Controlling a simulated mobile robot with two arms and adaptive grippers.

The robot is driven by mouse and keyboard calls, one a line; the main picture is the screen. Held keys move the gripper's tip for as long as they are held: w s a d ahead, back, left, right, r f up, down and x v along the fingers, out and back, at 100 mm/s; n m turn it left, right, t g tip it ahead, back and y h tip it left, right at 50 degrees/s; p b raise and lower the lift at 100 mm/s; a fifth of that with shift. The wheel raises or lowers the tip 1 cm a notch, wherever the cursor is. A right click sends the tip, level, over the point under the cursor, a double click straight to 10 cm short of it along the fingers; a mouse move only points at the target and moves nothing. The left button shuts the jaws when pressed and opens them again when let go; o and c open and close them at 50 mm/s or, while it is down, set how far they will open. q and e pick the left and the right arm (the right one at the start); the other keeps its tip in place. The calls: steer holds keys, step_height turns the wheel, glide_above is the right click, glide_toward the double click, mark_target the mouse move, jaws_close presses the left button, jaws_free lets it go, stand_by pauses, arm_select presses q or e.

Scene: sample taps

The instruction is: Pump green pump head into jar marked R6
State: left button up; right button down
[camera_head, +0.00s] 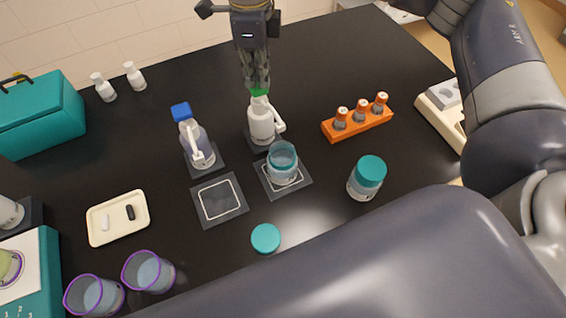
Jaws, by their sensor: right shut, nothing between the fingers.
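A white pump bottle (262,122) with a green pump head (260,93) stands on a dark pad at the back middle. My right gripper (259,84) points down from above, shut and empty, with its fingertips at the top of the green head; I cannot tell whether they touch it. An open clear jar (283,160) with a teal rim stands on a square-marked mat just in front of this bottle, near its spout. A teal-lidded jar (366,180) stands to the right. I cannot read R6 on either jar. My left gripper is not in view.
A blue-headed pump bottle (195,146) stands left of the green one. An empty marked mat (220,201), a loose teal lid (265,238), a small tray (100,233) and purple-rimmed beakers (150,271) lie nearer. An orange rack (358,122) holds brown vials at right.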

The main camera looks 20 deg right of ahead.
steer(key=shift+f, duration=0.3)
steer(key=shift+r+p, duration=0.5)
steer(key=shift+r, duration=1.1)
steer(key=shift+f, duration=0.2)
